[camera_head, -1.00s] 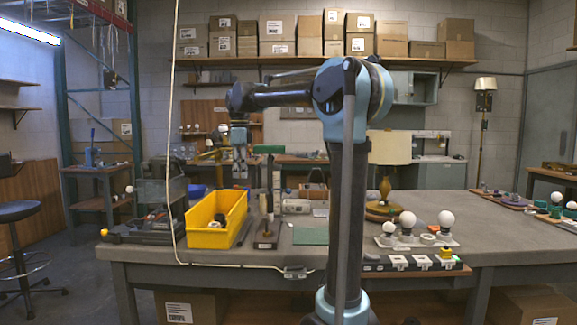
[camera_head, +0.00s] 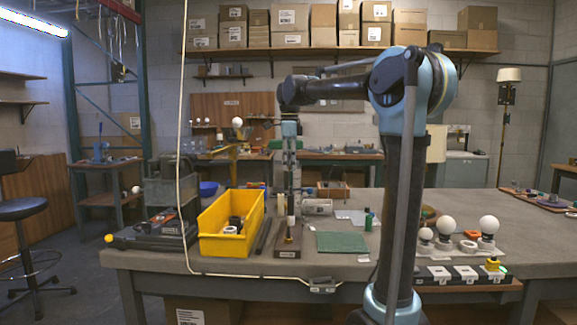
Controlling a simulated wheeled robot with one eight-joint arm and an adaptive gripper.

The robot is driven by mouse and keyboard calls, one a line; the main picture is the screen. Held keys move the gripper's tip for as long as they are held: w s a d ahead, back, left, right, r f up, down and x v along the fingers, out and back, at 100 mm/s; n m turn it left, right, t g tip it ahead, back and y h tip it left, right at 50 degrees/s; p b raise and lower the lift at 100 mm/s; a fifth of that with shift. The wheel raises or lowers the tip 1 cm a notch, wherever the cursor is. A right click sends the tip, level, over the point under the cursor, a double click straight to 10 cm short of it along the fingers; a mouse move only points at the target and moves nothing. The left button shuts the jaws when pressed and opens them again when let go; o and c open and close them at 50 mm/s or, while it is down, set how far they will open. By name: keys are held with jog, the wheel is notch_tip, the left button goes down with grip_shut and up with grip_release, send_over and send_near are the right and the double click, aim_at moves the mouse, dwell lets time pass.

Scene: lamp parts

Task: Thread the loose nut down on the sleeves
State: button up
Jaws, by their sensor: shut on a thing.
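My gripper (camera_head: 291,192) points straight down over the workbench, shut, and small in this view. It is in line with an upright post (camera_head: 290,228) with a brass-coloured part, standing on a dark wooden block (camera_head: 288,251). The fingertips are at or just above the top of the post; I cannot tell whether they touch. What the fingers hold is too small to make out; I take it to be the loose nut. The sleeves cannot be told apart from the post at this size.
A yellow bin (camera_head: 228,243) with dark parts stands just left of the block. A green mat (camera_head: 342,242) lies to its right. White bulbs (camera_head: 447,226) stand farther right. A white cord hangs at the left and runs along the bench's front edge (camera_head: 250,262).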

jog(key=shift+f, duration=0.1)
jog(key=shift+f, duration=2.35)
jog(key=shift+s+f, duration=0.1)
jog(key=shift+f, duration=1.55)
jog(key=shift+f, duration=0.15)
jog(key=shift+o, duration=1.3)
grip_shut()
